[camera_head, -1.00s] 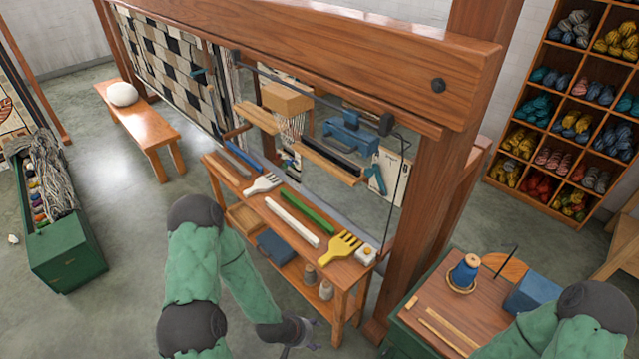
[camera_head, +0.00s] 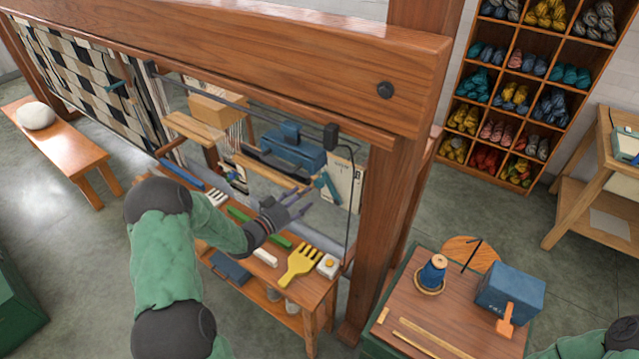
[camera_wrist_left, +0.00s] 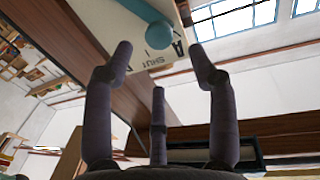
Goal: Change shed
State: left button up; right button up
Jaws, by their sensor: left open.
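The loom's shed lever (camera_head: 326,187) is a teal handle on a white label plate (camera_head: 346,178) beside the right post. In the left wrist view its round teal knob (camera_wrist_left: 159,35) stands in front of the white plate (camera_wrist_left: 150,62), which carries letters that read like "SHUT" and "A". My left gripper (camera_head: 304,201) is just left of and below the lever, fingers pointing towards it. In the left wrist view the left gripper (camera_wrist_left: 162,65) is open and empty, with the knob beyond and between its fingertips. My right gripper is not in view.
A tool bench (camera_head: 318,292) stands below, with a yellow fork comb (camera_head: 298,266) and a white box with an orange button (camera_head: 328,266). The loom's thick post (camera_head: 376,230) is close on the right. A side table (camera_head: 420,315) holds a blue spool (camera_head: 432,272) and a blue box (camera_head: 510,292).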

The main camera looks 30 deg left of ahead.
aim_at(317, 184)
pick_arm(q)
jog(key=w, duration=0.2)
jog(key=w+d, duration=0.1)
jog(key=w, duration=0.5)
jog(key=shift+w+d, duration=0.15)
jog(key=shift+d, duration=0.2)
grip_shut()
